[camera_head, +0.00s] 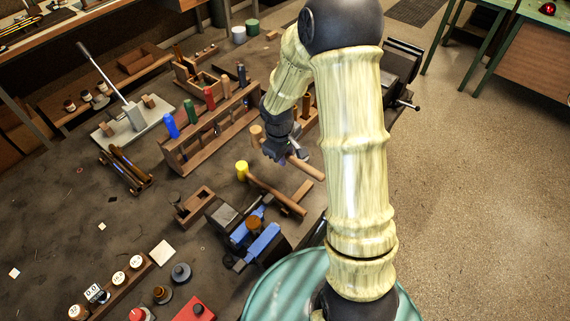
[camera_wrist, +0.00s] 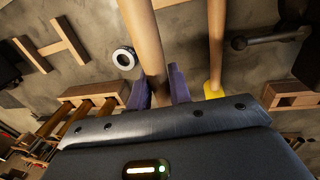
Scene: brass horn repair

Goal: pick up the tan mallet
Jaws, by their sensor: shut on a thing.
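The tan mallet shows in the head view with its light wooden handle (camera_head: 306,168) pointing down right and its tan head (camera_head: 257,134) at the upper left. My gripper (camera_head: 286,156) is around the handle. In the wrist view the mallet's handle (camera_wrist: 146,40) runs down between the purple fingers of my gripper (camera_wrist: 158,86), which is shut on it. The mallet's head is hidden in the wrist view. The handle looks closer to the wrist camera than the neighbouring mallet. I cannot tell whether any part touches the bench.
A yellow-headed mallet (camera_head: 242,170) lies just in front, its handle across a wooden block (camera_head: 297,197). A wooden rack (camera_head: 213,131) with coloured-handled tools stands to the left. A blue-jawed vise (camera_head: 262,243) is nearer. The dark bench (camera_head: 60,200) has bare room at left.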

